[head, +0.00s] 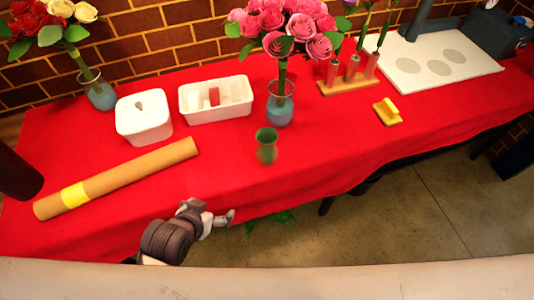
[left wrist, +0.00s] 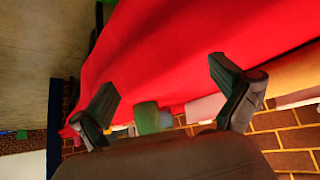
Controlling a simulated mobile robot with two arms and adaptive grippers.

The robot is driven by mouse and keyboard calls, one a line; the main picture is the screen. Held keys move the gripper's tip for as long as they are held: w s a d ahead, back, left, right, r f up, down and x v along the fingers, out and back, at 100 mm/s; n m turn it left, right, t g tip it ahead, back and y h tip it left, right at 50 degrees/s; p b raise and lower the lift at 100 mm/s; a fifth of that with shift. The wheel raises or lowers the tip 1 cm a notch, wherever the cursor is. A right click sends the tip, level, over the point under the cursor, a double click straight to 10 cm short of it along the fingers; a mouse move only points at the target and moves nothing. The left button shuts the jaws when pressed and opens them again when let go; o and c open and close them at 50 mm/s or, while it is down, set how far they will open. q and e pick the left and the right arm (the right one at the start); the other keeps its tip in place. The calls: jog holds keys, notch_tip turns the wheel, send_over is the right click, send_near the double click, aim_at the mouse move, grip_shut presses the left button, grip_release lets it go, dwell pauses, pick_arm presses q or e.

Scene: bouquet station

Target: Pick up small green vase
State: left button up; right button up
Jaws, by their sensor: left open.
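The small green vase (head: 266,147) stands upright on the red cloth near the table's front edge, in front of a glass vase of pink roses. My left gripper (head: 213,213) is at the front edge of the table, to the left of the vase and nearer to me, apart from it. In the left wrist view the green vase (left wrist: 147,118) shows between the two spread fingers of my left gripper (left wrist: 163,90), partly hidden by the gripper body. The left gripper is open and empty. My right gripper is not in view.
A brown paper roll with a yellow band (head: 120,177) lies left. Behind are a white lidded box (head: 144,120), a white tray (head: 215,113), the glass vase (head: 279,108) and a wooden tube stand (head: 347,84). A yellow block (head: 387,112) sits right. Cloth around the green vase is clear.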

aim_at(261, 159)
pick_arm(q)
jog(key=w+d+r+m+t+h, duration=0.2)
jog(key=w+d+r+t+h, duration=0.3)
jog(key=d, duration=0.3)
jog(key=shift+y, duration=0.5)
jog(key=x, duration=0.9)
jog(key=shift+w, duration=0.2)
jog(key=x, duration=0.5)
jog(key=shift+w+d+f, duration=0.15)
jog(key=shift+w+d, duration=0.1)
jog(key=shift+d, duration=0.05)
jog(key=c, duration=1.7)
jog(key=shift+c, duration=0.2)
